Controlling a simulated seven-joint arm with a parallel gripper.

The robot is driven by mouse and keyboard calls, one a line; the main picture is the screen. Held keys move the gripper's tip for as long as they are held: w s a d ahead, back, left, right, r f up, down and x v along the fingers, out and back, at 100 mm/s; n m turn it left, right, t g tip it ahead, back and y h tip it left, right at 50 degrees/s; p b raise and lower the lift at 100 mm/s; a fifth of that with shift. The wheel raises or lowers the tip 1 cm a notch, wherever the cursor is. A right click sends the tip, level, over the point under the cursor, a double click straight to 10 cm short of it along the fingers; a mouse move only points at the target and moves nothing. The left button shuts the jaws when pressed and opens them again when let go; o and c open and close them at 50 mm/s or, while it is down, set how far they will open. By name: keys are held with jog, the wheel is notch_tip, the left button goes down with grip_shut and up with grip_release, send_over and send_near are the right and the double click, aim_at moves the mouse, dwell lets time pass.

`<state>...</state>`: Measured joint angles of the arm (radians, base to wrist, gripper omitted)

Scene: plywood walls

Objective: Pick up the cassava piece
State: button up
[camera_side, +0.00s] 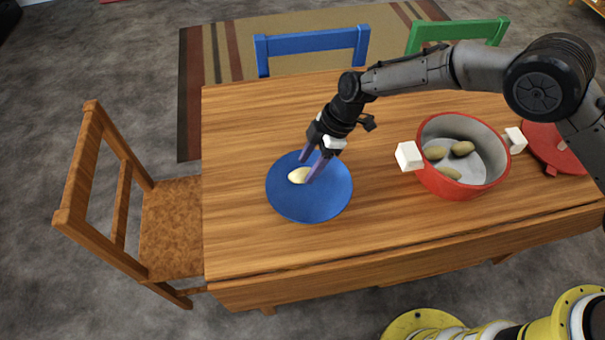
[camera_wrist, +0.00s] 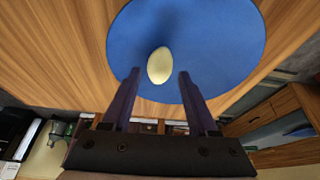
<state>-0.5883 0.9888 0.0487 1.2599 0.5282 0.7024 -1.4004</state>
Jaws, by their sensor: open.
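The pale yellow cassava piece (camera_side: 298,175) lies on the round blue plate (camera_side: 322,205) on the wooden table. In the wrist view the cassava piece (camera_wrist: 160,66) is a pale oval on the blue plate (camera_wrist: 215,40). My gripper (camera_side: 309,168) is open over the plate, right by the piece in the side view. In the wrist view the fingertips of my gripper (camera_wrist: 158,76) stand on either side of the piece's near end, with blue showing between each finger and the piece. I cannot tell the exact height of the fingertips above the plate.
A red pot (camera_side: 458,192) with white handles stands right of the plate and holds several brownish oval pieces (camera_side: 450,173). A red lid (camera_side: 553,158) lies at the right. A wooden chair (camera_side: 122,190) is at the left. The table left of the plate is bare.

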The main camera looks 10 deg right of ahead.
jog(key=shift+x, duration=1.15)
grip_shut()
jog(key=shift+r, duration=0.1)
